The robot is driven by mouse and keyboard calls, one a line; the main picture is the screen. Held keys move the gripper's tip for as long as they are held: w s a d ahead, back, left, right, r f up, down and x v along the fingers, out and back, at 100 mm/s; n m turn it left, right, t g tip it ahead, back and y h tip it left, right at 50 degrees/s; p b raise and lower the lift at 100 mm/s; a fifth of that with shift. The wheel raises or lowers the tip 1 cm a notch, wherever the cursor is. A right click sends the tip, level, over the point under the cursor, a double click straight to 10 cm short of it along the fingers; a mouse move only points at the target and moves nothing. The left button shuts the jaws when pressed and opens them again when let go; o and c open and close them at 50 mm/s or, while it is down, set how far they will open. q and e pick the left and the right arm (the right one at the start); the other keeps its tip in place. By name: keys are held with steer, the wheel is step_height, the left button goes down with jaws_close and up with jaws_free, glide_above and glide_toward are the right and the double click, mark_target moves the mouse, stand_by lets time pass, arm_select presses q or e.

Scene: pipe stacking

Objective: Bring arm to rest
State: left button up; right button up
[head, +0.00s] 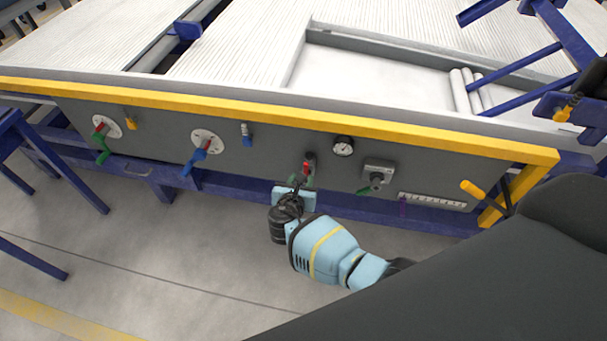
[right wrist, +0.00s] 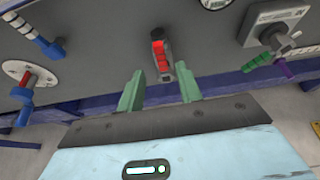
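My right gripper (head: 303,180) is in front of the grey control panel (head: 270,152), in the middle of the head view. In the right wrist view its two green fingers (right wrist: 158,74) stand apart. A small lever with a red grip (right wrist: 162,56) lies ahead of the gap between them, and neither finger is seen closed on it. This red lever (head: 309,158) shows just above the gripper in the head view. I cannot tell whether a finger touches it. My left gripper is not in view.
The panel carries a green-handled valve (head: 102,152), a blue-handled valve (head: 197,165), a gauge (head: 343,146) and a switch box with a green handle (head: 379,172). A yellow rail (head: 240,106) runs along its top. The floor (head: 150,250) at lower left is clear.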

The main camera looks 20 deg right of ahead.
stand_by(0.5)
steer(key=s+a+f+m+g+y+p, duration=0.1)
steer(key=s+f+m+g+y+p, duration=0.2)
steer(key=s+m, duration=0.65)
steer(key=s+a+f+m+g+y+p, duration=0.1)
steer(key=s+f+m+y, duration=0.4)
steer(key=s, duration=1)
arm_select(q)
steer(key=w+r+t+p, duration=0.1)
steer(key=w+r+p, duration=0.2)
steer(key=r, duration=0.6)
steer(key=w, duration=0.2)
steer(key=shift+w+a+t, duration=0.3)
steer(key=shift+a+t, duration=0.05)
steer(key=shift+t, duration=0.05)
arm_select(e)
steer(key=s+d+r+m, duration=0.1)
steer(key=s+r+m, duration=0.4)
steer(key=s, duration=0.4)
steer(key=s+d+r+m+t+y, duration=0.1)
steer(key=s+r+m, duration=0.5)
steer(key=s+m, duration=0.2)
steer(key=shift+s+r+t, duration=0.25)
steer(key=shift+s+t, duration=0.05)
steer(key=shift+s, duration=0.3)
steer(key=shift+d, duration=0.1)
